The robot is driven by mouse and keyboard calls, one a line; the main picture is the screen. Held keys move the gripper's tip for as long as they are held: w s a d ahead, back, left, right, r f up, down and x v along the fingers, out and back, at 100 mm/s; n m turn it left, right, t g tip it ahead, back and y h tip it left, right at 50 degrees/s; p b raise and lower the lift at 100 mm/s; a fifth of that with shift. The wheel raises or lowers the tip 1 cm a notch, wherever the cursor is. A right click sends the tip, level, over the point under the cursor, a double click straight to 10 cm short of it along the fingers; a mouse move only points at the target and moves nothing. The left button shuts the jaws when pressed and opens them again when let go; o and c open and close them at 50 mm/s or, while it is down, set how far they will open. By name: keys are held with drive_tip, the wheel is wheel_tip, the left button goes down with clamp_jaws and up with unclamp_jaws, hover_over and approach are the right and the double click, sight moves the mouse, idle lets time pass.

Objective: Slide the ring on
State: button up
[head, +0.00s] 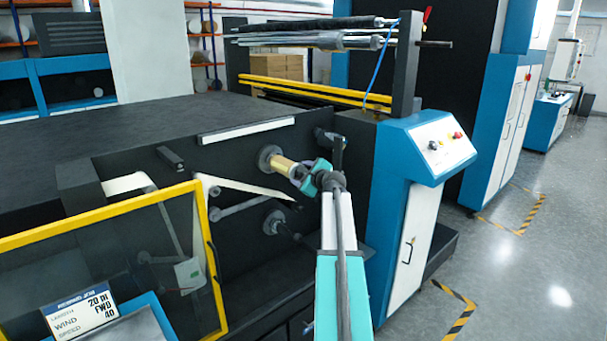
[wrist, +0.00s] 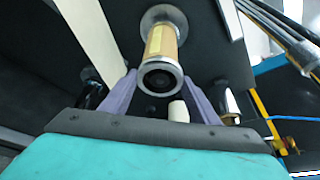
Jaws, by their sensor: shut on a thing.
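A grey metal ring (wrist: 160,68) with a dark centre sits between the two fingers of my gripper (wrist: 160,80) in the wrist view. My gripper is shut on the ring. A gold-tan roll core (wrist: 164,42) on a spindle sticks out from the dark machine wall, straight behind the ring. The ring is at the core's near end, roughly in line with it; I cannot tell whether it is around the end or just in front. In the head view the core (head: 283,166) reaches toward my gripper (head: 302,174), and the fingers hide most of the ring.
A second, lower spindle (head: 277,224) sticks out below the core. A dark lever (head: 337,150) stands close right of my gripper. A yellow-framed guard door (head: 120,215) is at the left, and a blue-and-white control box (head: 432,147) at the right. A white web (head: 235,188) passes left of the core.

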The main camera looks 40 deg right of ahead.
drive_tip(key=o, duration=1.2)
drive_tip(key=shift+s, duration=0.2)
drive_tip(key=shift+b+v, duration=1.6)
drive_tip(key=shift+v, duration=5.15)
drive_tip(key=shift+a, duration=0.1)
